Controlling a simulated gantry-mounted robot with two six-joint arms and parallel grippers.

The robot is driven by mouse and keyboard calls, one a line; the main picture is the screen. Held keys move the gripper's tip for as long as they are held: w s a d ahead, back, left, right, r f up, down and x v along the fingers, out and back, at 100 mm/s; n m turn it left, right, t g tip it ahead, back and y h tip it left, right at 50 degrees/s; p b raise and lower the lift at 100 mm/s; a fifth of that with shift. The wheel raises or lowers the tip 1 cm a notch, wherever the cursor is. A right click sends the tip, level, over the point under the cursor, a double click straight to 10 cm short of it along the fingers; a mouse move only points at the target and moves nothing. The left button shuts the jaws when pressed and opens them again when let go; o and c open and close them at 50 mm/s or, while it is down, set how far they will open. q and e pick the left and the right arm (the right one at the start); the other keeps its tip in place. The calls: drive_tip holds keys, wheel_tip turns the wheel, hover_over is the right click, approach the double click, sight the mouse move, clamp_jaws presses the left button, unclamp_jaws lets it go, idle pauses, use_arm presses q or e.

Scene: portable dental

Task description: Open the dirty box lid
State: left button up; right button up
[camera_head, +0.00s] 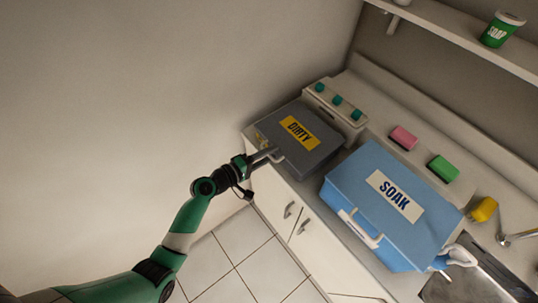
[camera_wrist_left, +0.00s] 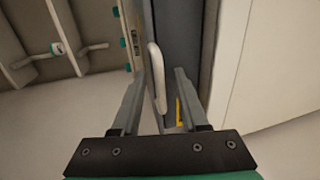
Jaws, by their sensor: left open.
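The dirty box (camera_head: 318,158) is dark grey with a yellow DIRTY label (camera_head: 299,132) on its lid, which looks closed. It stands at the left end of the counter. My left gripper (camera_head: 270,156) is at the front left edge of the box. In the left wrist view the fingers of my left gripper (camera_wrist_left: 157,88) are apart, with a pale handle (camera_wrist_left: 156,72) of the box between them. I cannot tell whether either finger touches the handle. My right gripper is in neither view.
A blue SOAK box (camera_head: 350,180) stands right of the dirty box. A pink sponge (camera_head: 403,138), a green sponge (camera_head: 443,168) and a unit with teal knobs (camera_head: 337,101) are behind. Cabinet doors (camera_head: 315,240) are below. A shelf (camera_head: 460,35) overhangs at the back.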

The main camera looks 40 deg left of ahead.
use_arm(q)
clamp_jaws()
drive_tip(key=shift+f, duration=0.1)
